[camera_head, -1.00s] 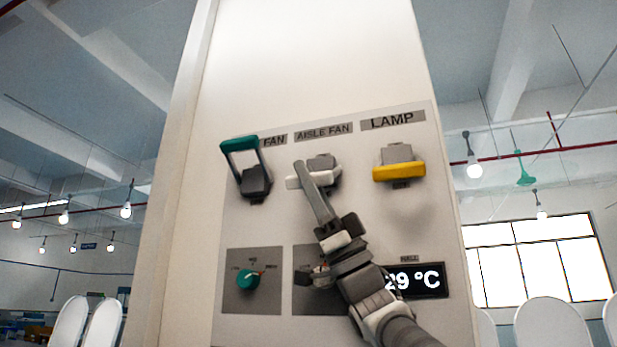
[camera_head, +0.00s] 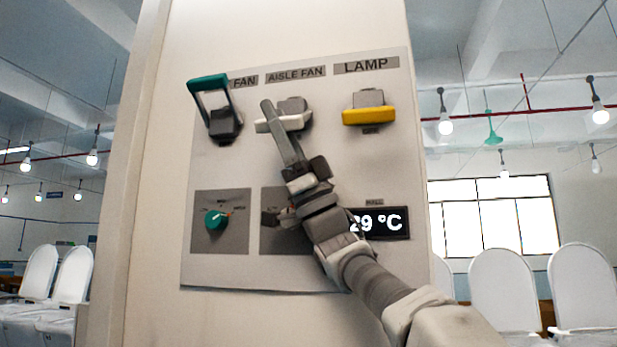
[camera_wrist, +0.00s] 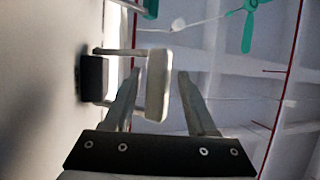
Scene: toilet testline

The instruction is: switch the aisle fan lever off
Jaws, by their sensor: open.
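The aisle fan lever (camera_head: 297,122) has a white bar handle and a grey base, under the AISLE FAN label on the wall panel (camera_head: 215,170). My gripper (camera_head: 268,104) is at this lever, its fingers pointing up across the handle's left part. In the wrist view the white handle (camera_wrist: 158,85) stands out from its dark base (camera_wrist: 94,79) and lies between the two open fingers of my gripper (camera_wrist: 155,85). A gap shows on the right finger's side; the left finger is close to the handle, and I cannot tell if it touches.
The teal FAN lever (camera_head: 208,82) is raised on the left, and the yellow LAMP lever (camera_head: 369,116) is on the right. Below are a teal knob (camera_head: 215,220), a second knob partly hidden by my arm, and a temperature display (camera_head: 385,222). White chairs (camera_head: 500,285) stand behind.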

